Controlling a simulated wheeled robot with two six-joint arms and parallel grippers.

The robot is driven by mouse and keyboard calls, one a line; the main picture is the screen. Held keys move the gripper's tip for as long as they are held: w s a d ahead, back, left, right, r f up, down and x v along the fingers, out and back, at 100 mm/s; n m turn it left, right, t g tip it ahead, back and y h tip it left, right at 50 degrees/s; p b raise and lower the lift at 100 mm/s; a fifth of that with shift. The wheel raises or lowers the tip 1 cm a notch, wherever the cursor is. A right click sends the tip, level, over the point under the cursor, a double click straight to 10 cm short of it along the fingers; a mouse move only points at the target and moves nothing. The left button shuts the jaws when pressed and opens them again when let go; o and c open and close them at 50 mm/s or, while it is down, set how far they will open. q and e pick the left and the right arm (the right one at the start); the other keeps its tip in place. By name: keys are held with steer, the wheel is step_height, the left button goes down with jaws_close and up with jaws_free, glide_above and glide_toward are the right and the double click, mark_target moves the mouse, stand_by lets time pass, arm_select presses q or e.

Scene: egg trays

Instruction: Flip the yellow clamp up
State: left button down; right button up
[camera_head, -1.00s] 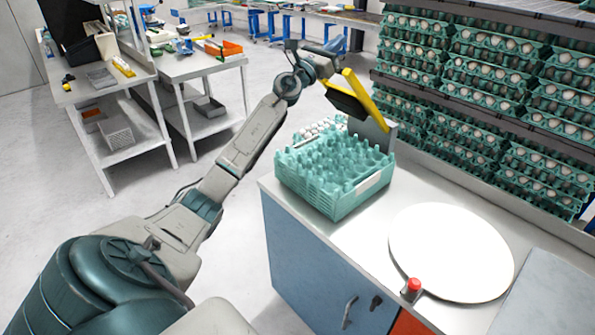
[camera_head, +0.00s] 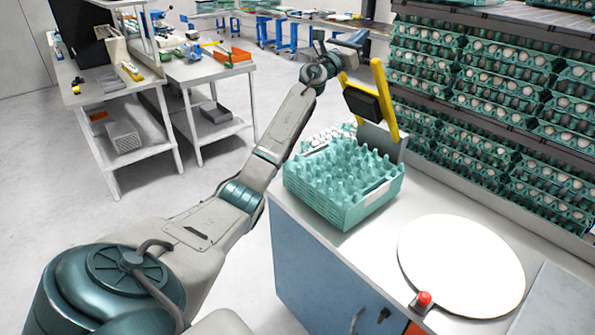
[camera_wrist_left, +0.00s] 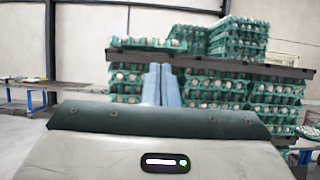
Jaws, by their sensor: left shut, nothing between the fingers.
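The yellow clamp (camera_head: 384,98) stands at the back of the work table in the head view. It has two yellow bars and a dark block between them, and it is raised, nearly upright with a slight tilt. It rises from a grey bracket behind the stack of teal egg trays (camera_head: 345,205). My left gripper (camera_head: 358,39) is above and behind the clamp's left bar. Its blue fingers also show in the left wrist view (camera_wrist_left: 161,70), close together and empty. I cannot tell whether it touches the clamp. My right gripper is out of view.
A round white plate (camera_head: 460,265) and a red button (camera_head: 424,298) are on the table's front right. Racks of egg trays (camera_head: 470,75) stand at the back right. Side tables with bins (camera_head: 231,60) stand at the left. Bare floor lies between.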

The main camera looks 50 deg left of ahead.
arm_select(q)
steer(key=shift+f, duration=0.2)
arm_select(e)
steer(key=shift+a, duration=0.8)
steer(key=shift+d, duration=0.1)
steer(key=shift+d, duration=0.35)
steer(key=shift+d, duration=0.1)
arm_select(q)
steer(key=shift+f, duration=0.1)
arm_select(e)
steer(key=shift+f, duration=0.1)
